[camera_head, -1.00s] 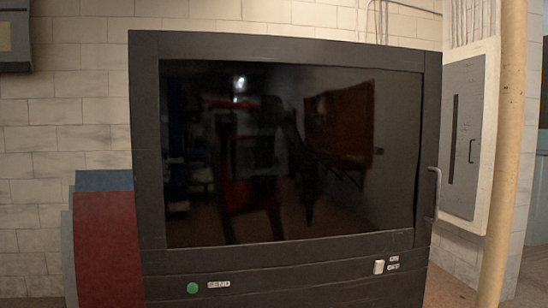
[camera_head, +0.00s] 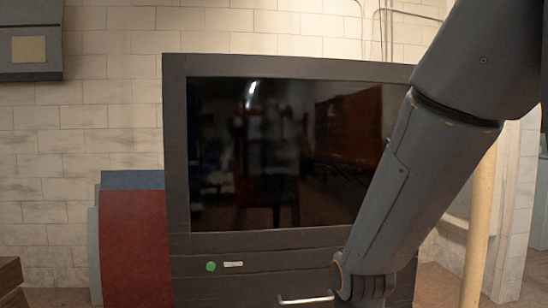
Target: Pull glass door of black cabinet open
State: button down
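The black cabinet (camera_head: 176,150) stands in the middle against a tiled wall, and its dark glass door (camera_head: 290,150) looks shut, with reflections of the room in it. My arm comes down from the upper right across the cabinet's right side and hides that edge. The door handle cannot be seen behind the arm. My gripper is not clearly in view; the arm runs to the bottom edge.
A green button (camera_head: 211,266) sits on the cabinet's lower panel. A red and blue box-like thing (camera_head: 135,245) stands close at the cabinet's left. A tan post (camera_head: 480,220) stands at the right, behind my arm. A brown wooden edge (camera_head: 10,280) shows at the lower left.

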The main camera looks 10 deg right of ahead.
aim_at(261, 152)
jog(key=u, duration=1.3)
jog(key=k, duration=0.9)
jog(key=z, duration=1.35)
jog(key=i, duration=0.5)
